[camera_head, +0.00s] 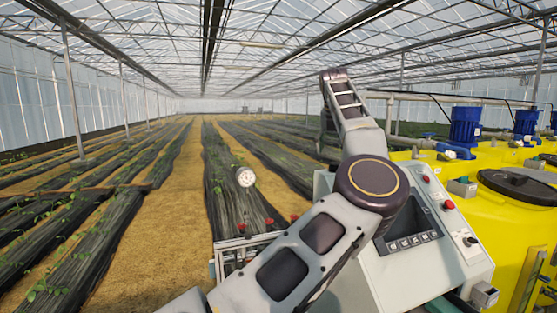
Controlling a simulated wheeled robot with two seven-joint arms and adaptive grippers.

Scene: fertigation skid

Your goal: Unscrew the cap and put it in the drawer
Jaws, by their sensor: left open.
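My left arm comes in from the bottom, bends at a dark elbow joint and rises in front of the control console. My left gripper (326,140) is only partly in view, small and dark beside the raised forearm; it is open, and I see nothing between its fingers. A large round black lid (520,186) lies on top of the yellow tank (510,230) at the right; I cannot tell whether it is the cap. No smaller cap is clearly seen. I cannot make out a drawer; my arm hides part of the console. My right gripper is not in view.
The grey console (435,260) has a dark screen, buttons and a red knob (448,204). A round white gauge (245,177) and red-topped fittings (268,224) stand left of my arm. Planted rows fill the left.

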